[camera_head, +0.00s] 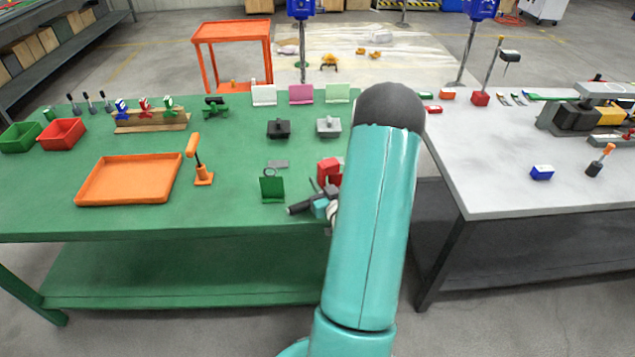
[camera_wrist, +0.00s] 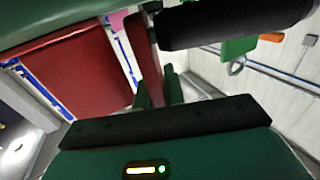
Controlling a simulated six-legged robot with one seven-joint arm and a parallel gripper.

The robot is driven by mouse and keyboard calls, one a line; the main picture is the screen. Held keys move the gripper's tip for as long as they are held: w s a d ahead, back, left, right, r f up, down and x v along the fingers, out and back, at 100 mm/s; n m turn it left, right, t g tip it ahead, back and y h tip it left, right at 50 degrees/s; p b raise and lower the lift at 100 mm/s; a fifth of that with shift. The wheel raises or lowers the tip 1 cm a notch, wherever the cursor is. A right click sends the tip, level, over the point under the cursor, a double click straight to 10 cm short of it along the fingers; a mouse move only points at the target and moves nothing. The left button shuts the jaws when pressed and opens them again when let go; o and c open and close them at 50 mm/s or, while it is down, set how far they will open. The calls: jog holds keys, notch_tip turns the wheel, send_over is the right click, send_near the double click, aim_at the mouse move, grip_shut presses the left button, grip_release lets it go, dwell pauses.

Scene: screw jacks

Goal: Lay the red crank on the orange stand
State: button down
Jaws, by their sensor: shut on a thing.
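My gripper (camera_head: 326,200) is low over the front of the green table, partly hidden behind my teal arm. In the wrist view its two dark fingers (camera_wrist: 158,94) are shut on a dark red bar (camera_wrist: 143,50), seemingly the red crank's arm. A thick black grip (camera_wrist: 235,22) lies close beside it; a dark cylinder (camera_head: 301,208) also shows in the head view. A large red block (camera_wrist: 82,72) is at the left of the wrist view. An orange piece with a flat base and upright post (camera_head: 203,178) stands left of my gripper, apparently the orange stand.
A green block with a ring (camera_head: 272,188) stands just left of my gripper. An orange tray (camera_head: 95,198) lies at the table's left. Two small jacks (camera_head: 279,129) and coloured panels (camera_head: 301,94) are farther back. A grey table (camera_head: 500,190) stands right.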

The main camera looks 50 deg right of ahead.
jog(key=c, duration=1.8)
grip_release()
jog(key=shift+d, duration=0.15)
jog(key=o, duration=0.3)
jog(key=shift+f, duration=0.1)
jog(key=shift+f, duration=0.1)
jog(key=shift+s, duration=0.25)
jog(key=v, duration=1.3)
jog(key=shift+a, duration=0.4)
